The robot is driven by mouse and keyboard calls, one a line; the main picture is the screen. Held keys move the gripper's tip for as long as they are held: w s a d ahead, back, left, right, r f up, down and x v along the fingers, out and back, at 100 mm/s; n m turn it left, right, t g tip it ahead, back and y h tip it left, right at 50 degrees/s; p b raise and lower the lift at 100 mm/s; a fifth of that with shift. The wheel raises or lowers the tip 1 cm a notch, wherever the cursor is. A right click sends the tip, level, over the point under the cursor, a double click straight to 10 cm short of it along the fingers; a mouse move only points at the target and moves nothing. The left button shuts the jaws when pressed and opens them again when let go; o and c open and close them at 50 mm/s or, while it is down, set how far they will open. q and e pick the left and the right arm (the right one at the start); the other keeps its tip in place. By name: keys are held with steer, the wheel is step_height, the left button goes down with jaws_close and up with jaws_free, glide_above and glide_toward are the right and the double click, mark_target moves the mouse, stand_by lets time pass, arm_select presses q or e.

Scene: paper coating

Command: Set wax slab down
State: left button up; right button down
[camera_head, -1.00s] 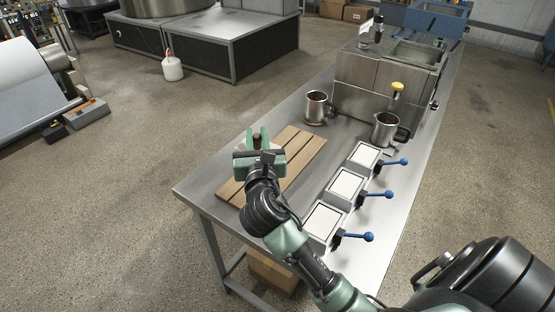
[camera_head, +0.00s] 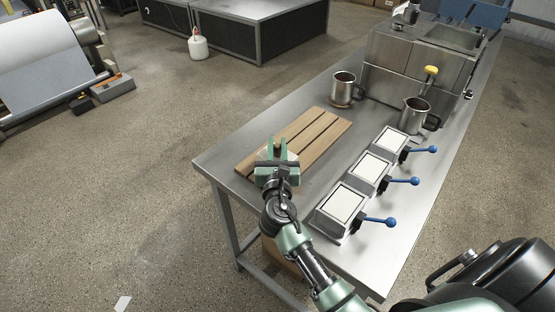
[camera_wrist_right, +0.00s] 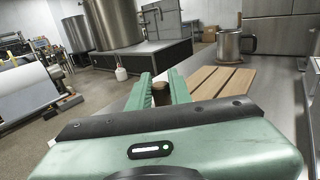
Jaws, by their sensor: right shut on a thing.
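My right gripper (camera_head: 277,153) is shut on a small brown knob-like piece (camera_head: 277,147), which also shows between the fingers in the right wrist view (camera_wrist_right: 160,88). A little of something pale shows beside the fingers in the head view; it may be the wax slab, but the gripper hides most of it. The gripper is over the near left part of the slatted wooden board (camera_head: 318,133). I cannot tell whether the held thing touches the board. The board also shows at right in the wrist view (camera_wrist_right: 226,80). My left gripper is not in view.
Several small metal boxes with white tops (camera_head: 344,203) and blue-knobbed levers line the steel table's (camera_head: 225,150) right side. A metal mug (camera_head: 343,86) and a jug (camera_head: 412,117) stand behind. A steel tank unit (camera_head: 395,80) is at the back. The board's far part is clear.

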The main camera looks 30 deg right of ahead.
mark_target(277, 155)
step_height(277, 155, down, 4)
steer(key=shift+f+b, duration=0.1)
steer(key=shift+b, duration=0.5)
steer(key=shift+f, duration=0.1)
steer(key=c, duration=1.3)
jaws_free()
